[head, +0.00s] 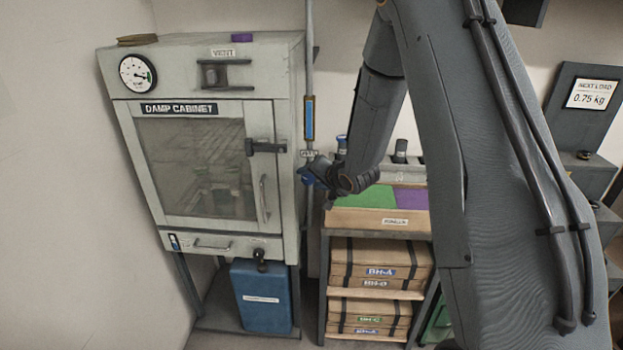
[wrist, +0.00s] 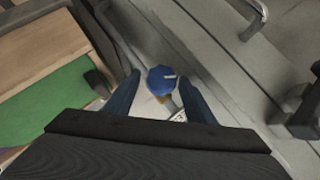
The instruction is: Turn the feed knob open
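The feed knob (wrist: 162,78) is blue and round with a pale mark on top. In the wrist view it lies between the tips of my gripper (wrist: 159,82), whose two dark blue fingers stand apart. A gap shows on each side of the knob, so I see no contact. A small white label (wrist: 178,116) sits beside the knob. In the head view my gripper (head: 318,174) is at the thin pipe right of the damp cabinet, just below a small label (head: 309,153). Blue shows there, but knob and fingers are hard to tell apart.
The damp cabinet (head: 282,205) with its door latch (head: 266,146) and handle stands close left of my gripper. A shelf with a green panel (head: 362,194) and boxes (head: 380,262) stands to the right. A blue sight tube (head: 309,118) is on the pipe above.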

